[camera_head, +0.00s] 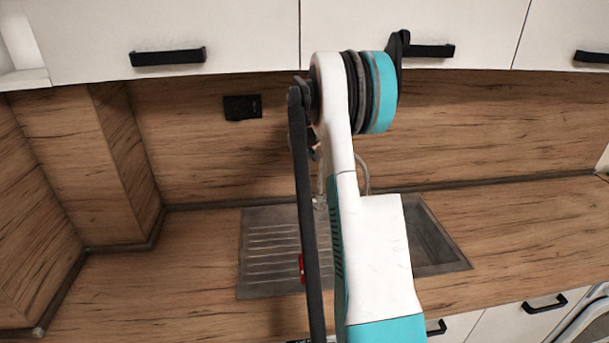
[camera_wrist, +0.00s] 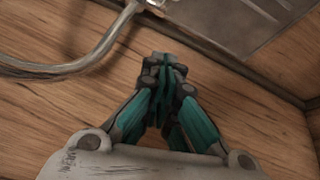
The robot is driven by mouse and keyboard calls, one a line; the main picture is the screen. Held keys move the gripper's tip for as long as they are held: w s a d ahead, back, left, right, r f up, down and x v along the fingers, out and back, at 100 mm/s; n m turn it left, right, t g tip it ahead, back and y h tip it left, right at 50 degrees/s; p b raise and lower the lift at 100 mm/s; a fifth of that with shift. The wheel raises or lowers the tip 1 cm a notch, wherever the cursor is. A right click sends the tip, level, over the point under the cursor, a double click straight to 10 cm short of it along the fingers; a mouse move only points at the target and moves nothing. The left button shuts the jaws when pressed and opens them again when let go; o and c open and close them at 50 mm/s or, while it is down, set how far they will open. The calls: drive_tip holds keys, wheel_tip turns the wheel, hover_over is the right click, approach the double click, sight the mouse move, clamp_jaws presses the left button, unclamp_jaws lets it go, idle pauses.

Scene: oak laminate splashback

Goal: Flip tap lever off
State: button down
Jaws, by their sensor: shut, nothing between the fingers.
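The tap's curved grey metal spout (camera_wrist: 105,45) crosses the upper left of the wrist view. Its metal fitting (camera_wrist: 150,8) is cut by the top edge, and I cannot make out the lever for certain. In the head view a thin arc of the spout (camera_head: 364,172) shows beside my arm, which hides most of the tap. My gripper (camera_wrist: 168,62) is shut and empty in the wrist view, its fingertips together. It appears to the right of the spout and apart from it in the picture, with wood behind. In the head view my arm hides the gripper.
A steel sink with a ribbed drainer (camera_head: 270,250) is set in the wood counter (camera_head: 160,285). White upper cabinets with black handles (camera_head: 168,57) hang above. A black socket (camera_head: 242,107) is on the splashback. A small red thing (camera_head: 302,267) shows beside my arm.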

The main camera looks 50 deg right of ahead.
wheel_tip(320, 180, down, 11)
drive_tip(key=d, duration=0.1)
drive_tip(key=shift+d+b, duration=0.3)
drive_tip(key=shift+r, duration=0.1)
drive_tip(key=s+a+f+t+h+b, duration=0.2)
drive_tip(key=b, duration=0.4)
drive_tip(key=shift+s+a+f+t+b, duration=0.1)
drive_tip(key=shift+s+f+t+b, duration=0.2)
drive_tip(key=shift+s+f+t, duration=0.1)
drive_tip(key=shift+s+a+f+h+b, duration=0.35)
drive_tip(key=shift+s+a+b, duration=0.1)
drive_tip(key=shift+b, duration=0.25)
